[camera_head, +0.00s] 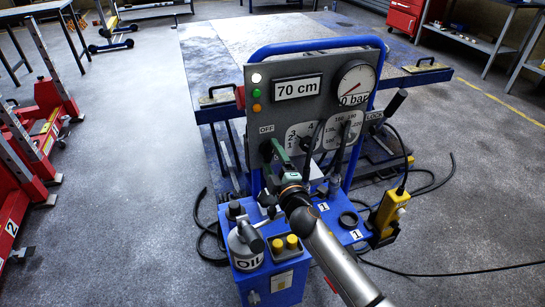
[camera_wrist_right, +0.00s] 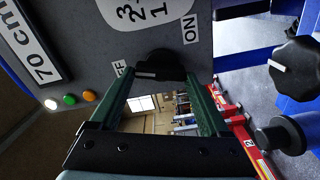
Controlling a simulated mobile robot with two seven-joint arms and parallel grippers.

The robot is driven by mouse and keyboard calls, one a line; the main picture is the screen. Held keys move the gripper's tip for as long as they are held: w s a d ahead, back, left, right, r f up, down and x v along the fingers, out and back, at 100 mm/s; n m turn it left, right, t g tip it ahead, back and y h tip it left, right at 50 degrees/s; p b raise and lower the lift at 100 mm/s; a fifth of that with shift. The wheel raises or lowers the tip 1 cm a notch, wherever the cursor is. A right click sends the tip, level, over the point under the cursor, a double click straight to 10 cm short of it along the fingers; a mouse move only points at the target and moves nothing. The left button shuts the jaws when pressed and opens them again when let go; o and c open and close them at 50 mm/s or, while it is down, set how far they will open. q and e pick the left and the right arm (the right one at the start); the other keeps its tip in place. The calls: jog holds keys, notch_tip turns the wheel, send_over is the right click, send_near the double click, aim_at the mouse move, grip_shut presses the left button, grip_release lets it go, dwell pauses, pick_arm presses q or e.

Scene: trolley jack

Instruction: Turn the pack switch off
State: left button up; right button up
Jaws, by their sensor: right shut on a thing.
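The pack switch (camera_wrist_right: 160,66) is a black knob with a white pointer line, on the grey panel below the dial. In the right wrist view its line lies toward the partly hidden OFF label (camera_wrist_right: 122,69); the ON label (camera_wrist_right: 190,28) is on the other side. In the head view the knob (camera_head: 265,149) shows only partly, below the OFF label (camera_head: 266,128). My right gripper (camera_head: 273,150), with green fingers, is shut on the knob, one finger on each side in the right wrist view (camera_wrist_right: 160,80). My left gripper is out of view.
The grey panel (camera_head: 330,103) has a 70 cm display (camera_head: 297,87), a gauge (camera_head: 355,84) and indicator lamps (camera_head: 256,78). Below, the blue trolley (camera_head: 270,283) carries an oil can (camera_head: 245,245). A yellow pendant (camera_head: 388,213) hangs at right.

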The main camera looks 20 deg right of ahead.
jog(key=shift+f+n, duration=0.1)
jog(key=shift+n, duration=1.6)
jog(key=o, duration=1.2)
jog(key=s, duration=1.2)
jog(key=shift+s+d+p, duration=0.2)
jog(key=shift+s+p, duration=0.1)
